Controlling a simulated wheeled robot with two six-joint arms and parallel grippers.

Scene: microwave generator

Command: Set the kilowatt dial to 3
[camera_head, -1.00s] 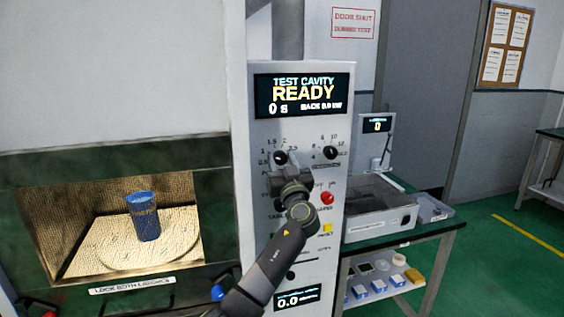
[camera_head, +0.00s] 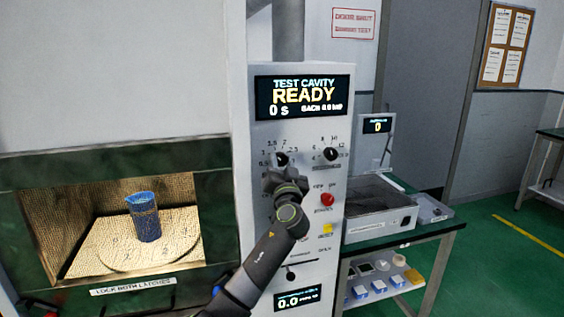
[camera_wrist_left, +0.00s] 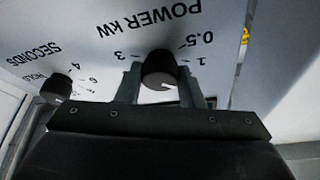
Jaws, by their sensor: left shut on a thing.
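The kilowatt dial is a black round knob (camera_head: 282,159) at the left of the control panel, with numbers around it. It also shows in the left wrist view (camera_wrist_left: 158,66), upside down, under the words POWER KW, with 0.5, 1 and 3 readable. A pale pointer mark shows on its face, slanting toward the lower right in that view; the exact value is unclear. My left gripper (camera_head: 277,180) is at the dial, and its fingers (camera_wrist_left: 160,84) are shut on the knob from both sides. My right gripper is not in view.
A seconds dial (camera_head: 330,154) sits to the right; it also shows in the wrist view (camera_wrist_left: 56,88). The display (camera_head: 302,95) reads READY and 0 s. A red button (camera_head: 327,200) and yellow button (camera_head: 327,230) are below. A blue beaker (camera_head: 144,217) stands in the open cavity.

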